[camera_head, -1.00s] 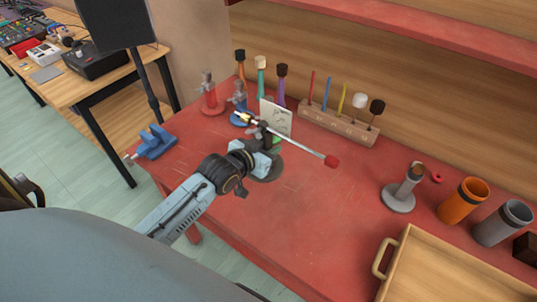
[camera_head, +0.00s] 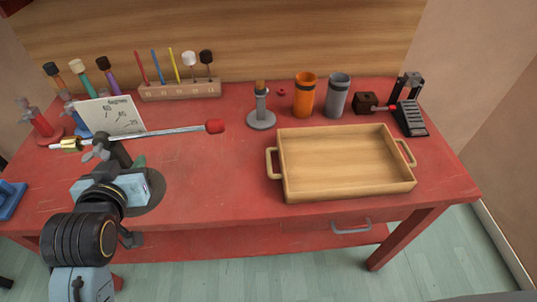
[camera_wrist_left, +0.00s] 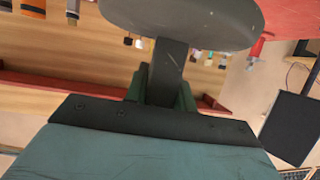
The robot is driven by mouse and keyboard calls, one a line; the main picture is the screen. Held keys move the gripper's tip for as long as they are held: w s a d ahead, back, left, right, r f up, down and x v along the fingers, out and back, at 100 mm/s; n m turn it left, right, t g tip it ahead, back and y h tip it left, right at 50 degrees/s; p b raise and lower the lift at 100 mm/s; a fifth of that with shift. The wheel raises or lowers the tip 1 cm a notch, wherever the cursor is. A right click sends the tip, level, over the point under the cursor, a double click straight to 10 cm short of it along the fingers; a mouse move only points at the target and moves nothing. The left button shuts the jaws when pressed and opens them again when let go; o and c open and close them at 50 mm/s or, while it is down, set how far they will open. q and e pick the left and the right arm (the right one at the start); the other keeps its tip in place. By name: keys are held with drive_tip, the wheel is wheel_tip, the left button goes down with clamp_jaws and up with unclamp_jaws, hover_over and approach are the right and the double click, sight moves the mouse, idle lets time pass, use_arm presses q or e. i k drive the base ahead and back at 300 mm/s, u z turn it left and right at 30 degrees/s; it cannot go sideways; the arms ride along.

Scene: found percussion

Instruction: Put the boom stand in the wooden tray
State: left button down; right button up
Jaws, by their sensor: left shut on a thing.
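The boom stand has a long thin rod (camera_head: 175,131) with a red tip at its right end and a brass piece at its left end, a dark clamp on a post, and a round dark base (camera_head: 152,196). My left gripper (camera_head: 138,163) is shut on the post, partly hidden behind my wrist. In the left wrist view the post (camera_wrist_left: 168,65) sits between the fingers, with the grey round base (camera_wrist_left: 185,20) above. Whether the base touches the table cannot be told. The wooden tray (camera_head: 288,185) lies empty on the table to the right. My right gripper is not in view.
The red table (camera_head: 225,180) is clear between stand and tray. Behind the tray stand an orange cup (camera_head: 304,97), a grey cup (camera_head: 338,97) and a small grey stand (camera_head: 261,118). A mallet rack (camera_head: 180,91) is at the back; a printed card (camera_head: 112,115) is behind the boom stand.

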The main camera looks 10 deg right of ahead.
sight(330, 171)
drive_tip(key=k, duration=0.55)
drive_tip(key=z, duration=2.25)
drive_tip(key=i, duration=1.95)
drive_tip(key=u, duration=2.75)
